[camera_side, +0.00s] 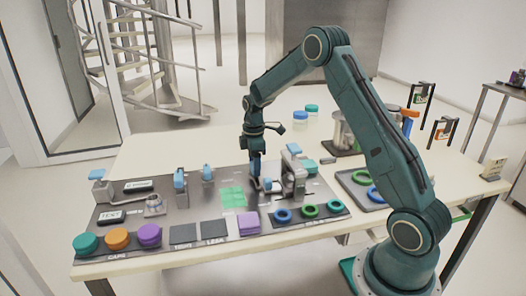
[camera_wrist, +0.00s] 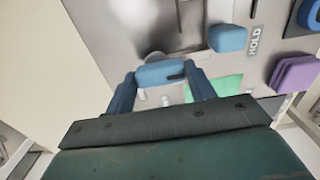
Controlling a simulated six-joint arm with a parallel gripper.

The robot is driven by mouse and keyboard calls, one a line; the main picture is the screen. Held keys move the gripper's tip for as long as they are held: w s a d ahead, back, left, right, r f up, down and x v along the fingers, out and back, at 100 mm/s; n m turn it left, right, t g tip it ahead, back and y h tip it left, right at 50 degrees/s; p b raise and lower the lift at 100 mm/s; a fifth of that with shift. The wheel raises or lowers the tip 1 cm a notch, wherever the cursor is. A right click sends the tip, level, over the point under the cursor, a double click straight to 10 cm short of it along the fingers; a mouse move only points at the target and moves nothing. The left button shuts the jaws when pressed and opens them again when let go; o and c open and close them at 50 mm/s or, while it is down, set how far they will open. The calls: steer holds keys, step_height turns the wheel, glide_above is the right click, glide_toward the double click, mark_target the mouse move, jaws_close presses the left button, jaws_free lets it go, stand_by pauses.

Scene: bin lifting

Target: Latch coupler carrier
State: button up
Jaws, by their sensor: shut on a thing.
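My gripper (camera_side: 256,170) points down over the grey work plate, just left of a grey metal bracket-like fixture (camera_side: 295,175) with a blue top piece (camera_side: 293,149). In the wrist view my gripper (camera_wrist: 160,76) is shut on a blue handle (camera_wrist: 158,73), which lies between its two blue fingers. A dark mark shows on the handle's right end. What the handle joins to is mostly hidden, and I cannot tell which named part it is. The fixture is only partly visible in the wrist view.
The grey plate (camera_side: 213,222) carries blue-topped posts (camera_side: 180,180), a green pad (camera_side: 233,197), a purple block (camera_side: 249,223), and coloured caps and rings along the front. A tray with rings (camera_side: 359,193) lies to the right. A blue block (camera_wrist: 228,38) stands near the "HOLD" label.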

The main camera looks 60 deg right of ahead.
steer(key=shift+w, duration=0.1)
steer(key=o, duration=1.4)
steer(key=shift+r, duration=0.1)
step_height(320, 180, up, 14)
